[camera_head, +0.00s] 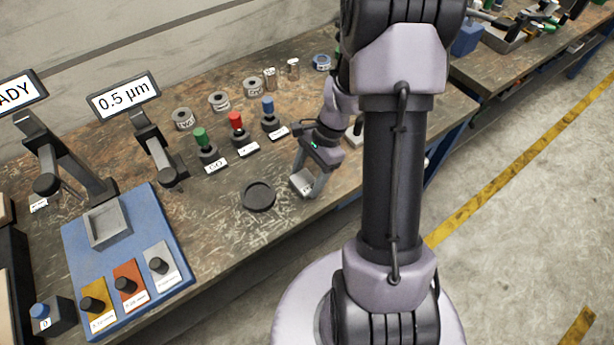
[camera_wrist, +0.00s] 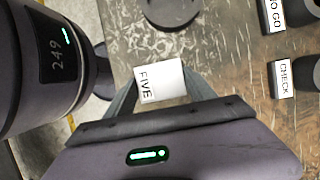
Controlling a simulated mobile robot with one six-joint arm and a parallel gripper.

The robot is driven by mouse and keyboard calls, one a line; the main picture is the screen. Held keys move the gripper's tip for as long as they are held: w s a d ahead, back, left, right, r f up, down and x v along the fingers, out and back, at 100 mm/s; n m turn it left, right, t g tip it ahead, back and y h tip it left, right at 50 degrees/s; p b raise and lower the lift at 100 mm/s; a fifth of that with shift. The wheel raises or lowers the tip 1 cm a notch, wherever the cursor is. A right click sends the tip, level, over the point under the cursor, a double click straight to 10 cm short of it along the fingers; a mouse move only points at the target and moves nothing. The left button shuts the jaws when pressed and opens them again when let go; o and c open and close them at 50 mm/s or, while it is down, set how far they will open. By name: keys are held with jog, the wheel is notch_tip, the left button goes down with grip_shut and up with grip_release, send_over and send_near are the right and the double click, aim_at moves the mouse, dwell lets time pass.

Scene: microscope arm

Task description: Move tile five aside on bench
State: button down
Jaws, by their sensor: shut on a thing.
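Tile five is a small pale square block marked FIVE; in the wrist view the tile (camera_wrist: 160,82) sits between my two fingers. In the head view the tile (camera_head: 301,183) shows at the fingertips of my gripper (camera_head: 309,184), low over or on the worn bench (camera_head: 215,262). My gripper (camera_wrist: 163,90) is shut on the tile, a finger on each side of it. I cannot tell whether the tile touches the bench top.
A round dark dish (camera_head: 258,196) lies just left of my gripper. Green (camera_head: 204,150), red (camera_head: 238,130) and blue (camera_head: 270,116) knobs with labels stand behind. A blue panel (camera_head: 140,255) with a grey tray is at left. Bare bench lies in front of the dish.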

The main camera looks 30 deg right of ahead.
jog(key=shift+c, duration=1.6)
grip_release()
